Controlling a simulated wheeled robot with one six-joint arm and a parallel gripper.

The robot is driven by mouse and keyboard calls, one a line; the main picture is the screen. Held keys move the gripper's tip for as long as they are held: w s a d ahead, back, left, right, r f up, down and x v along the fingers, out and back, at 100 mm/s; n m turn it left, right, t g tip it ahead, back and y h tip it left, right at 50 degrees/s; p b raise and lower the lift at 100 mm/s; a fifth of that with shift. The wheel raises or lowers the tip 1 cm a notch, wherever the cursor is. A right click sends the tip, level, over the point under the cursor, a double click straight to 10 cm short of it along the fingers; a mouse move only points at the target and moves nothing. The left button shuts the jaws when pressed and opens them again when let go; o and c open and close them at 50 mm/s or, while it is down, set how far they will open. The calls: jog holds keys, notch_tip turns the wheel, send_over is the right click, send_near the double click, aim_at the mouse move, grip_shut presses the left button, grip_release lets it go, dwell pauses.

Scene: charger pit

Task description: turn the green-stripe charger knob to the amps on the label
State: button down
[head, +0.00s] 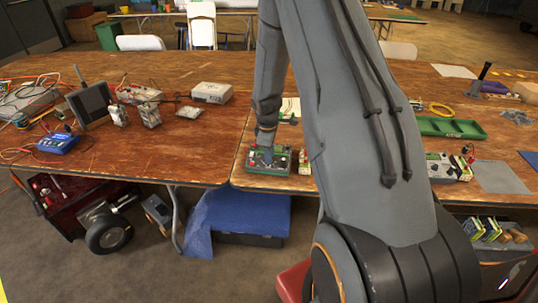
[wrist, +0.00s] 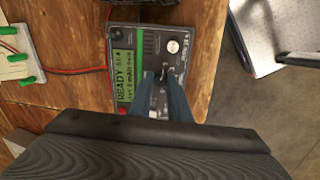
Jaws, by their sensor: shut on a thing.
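The charger (head: 281,165), with green along its edge, sits on the right-hand wooden table near the front left corner. In the wrist view the charger (wrist: 148,42) shows a lit green display (wrist: 123,75) reading READY and what looks like 5.5 A, with smaller text under it. My gripper (wrist: 165,74) reaches down onto the panel and is shut on the charger knob, which the fingers mostly hide. In the head view my gripper (head: 266,140) is over the charger, partly blending with it.
A small red-and-white item (head: 304,167) stands just right of the charger. Another charger (head: 440,167) and a green tray (head: 450,127) lie farther right. A blue device (head: 57,143) is on the left table. Red and black leads (wrist: 80,70) run from the charger.

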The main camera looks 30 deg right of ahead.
jog(key=m+b, duration=0.3)
jog(key=m, duration=0.2)
jog(key=shift+w, duration=0.1)
jog(key=m+b, duration=0.3)
jog(key=m, duration=0.3)
jog(key=shift+a, duration=0.1)
jog(key=shift+m, duration=0.3)
dwell(0.3)
jog(key=c, duration=1.7)
grip_release()
jog(key=shift+o, duration=0.2)
jog(key=shift+r, duration=0.1)
notch_tip(320, 180, up, 8)
jog(key=s+b, duration=0.1)
jog(key=shift+a+f, duration=0.25)
jog(key=shift+a, duration=0.2)
jog(key=shift+s, duration=0.1)
